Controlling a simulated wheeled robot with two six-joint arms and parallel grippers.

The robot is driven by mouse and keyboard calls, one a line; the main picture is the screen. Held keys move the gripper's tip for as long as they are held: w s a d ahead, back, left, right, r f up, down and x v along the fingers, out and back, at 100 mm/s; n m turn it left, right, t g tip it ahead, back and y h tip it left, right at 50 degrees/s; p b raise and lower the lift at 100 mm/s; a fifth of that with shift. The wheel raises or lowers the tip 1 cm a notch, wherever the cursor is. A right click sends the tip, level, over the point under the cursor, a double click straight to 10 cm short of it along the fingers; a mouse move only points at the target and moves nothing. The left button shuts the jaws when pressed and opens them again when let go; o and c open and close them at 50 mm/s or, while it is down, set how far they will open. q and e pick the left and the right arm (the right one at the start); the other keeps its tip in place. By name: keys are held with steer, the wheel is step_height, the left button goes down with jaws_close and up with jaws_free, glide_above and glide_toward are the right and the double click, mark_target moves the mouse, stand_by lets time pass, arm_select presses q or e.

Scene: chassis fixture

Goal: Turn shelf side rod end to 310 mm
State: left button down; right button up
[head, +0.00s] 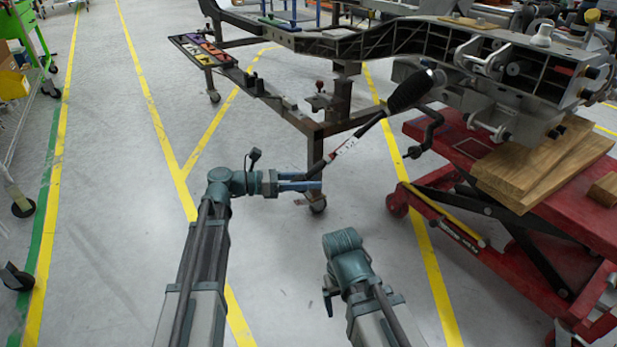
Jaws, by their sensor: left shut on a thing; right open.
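A steering tie rod (357,138) slopes down and left from a black ribbed boot (410,91) on the chassis. A small label shows on its middle. Its dark lower end, the rod end (317,168), meets my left gripper (312,181). The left gripper points right, with its blue fingers shut on the rod end; the fingers hide part of it. My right gripper (329,298) is lower in the picture, apart from the rod and seen edge-on below its wrist. It is open and holds nothing visible.
The chassis frame (395,38) rests on a dark steel stand (315,128) with casters and on wooden boards (545,165) over a red lift table (440,132). A tray of coloured parts (203,50) is at the stand's far left.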

arm_select(q)
steer(key=shift+m+t+y+p, duration=0.4)
steer(key=shift+t+y+p, duration=0.2)
steer(key=shift+t, duration=0.1)
steer(key=shift+f+m+t+y+p, duration=0.15)
steer(key=shift+m+t+y+p, duration=0.15)
steer(key=shift+t+y, duration=0.35)
steer(key=shift+w+a+t, duration=0.1)
steer(key=shift+t, duration=0.25)
steer(key=shift+c, duration=1.3)
jaws_free()
steer(key=shift+a, duration=0.1)
steer(key=p+v, duration=0.2)
steer(key=v, duration=1.1)
steer(key=shift+a+p, duration=0.25)
steer(key=shift+p, duration=0.1)
